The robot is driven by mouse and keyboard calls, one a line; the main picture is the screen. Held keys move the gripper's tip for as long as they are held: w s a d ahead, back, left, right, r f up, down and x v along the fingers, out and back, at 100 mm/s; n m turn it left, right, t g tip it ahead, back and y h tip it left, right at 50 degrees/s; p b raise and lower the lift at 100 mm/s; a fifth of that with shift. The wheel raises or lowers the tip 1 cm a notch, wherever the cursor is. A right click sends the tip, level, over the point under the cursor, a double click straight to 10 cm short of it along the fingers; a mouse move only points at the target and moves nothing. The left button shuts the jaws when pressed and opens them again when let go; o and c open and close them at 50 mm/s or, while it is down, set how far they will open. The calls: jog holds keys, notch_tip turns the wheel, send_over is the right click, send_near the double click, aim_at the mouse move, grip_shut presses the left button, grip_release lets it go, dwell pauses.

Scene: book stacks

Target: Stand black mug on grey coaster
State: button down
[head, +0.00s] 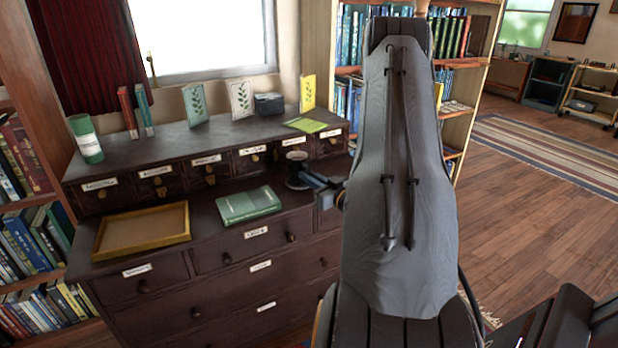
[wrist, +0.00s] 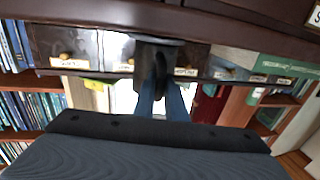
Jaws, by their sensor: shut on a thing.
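The black mug (head: 296,171) is at the right part of the dark wooden desk ledge, upright in the head view. It also shows in the wrist view (wrist: 157,62), dark, between my fingertips. My gripper (head: 318,181) reaches it from the right and is shut on it; its blue-grey fingers show in the wrist view (wrist: 162,98). A thin grey disc, which looks like the grey coaster (wrist: 158,38), shows at the mug's base in the wrist view. I cannot tell whether mug and coaster touch.
A green book (head: 248,205) lies left of the mug, and a yellow-edged tray (head: 143,231) is farther left. Small labelled drawers (head: 208,170) rise behind. Books, a green cylinder (head: 86,139) and a dark box (head: 268,103) stand on top.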

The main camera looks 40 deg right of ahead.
jog(key=shift+f, duration=0.1)
jog(key=c, duration=1.8)
grip_release()
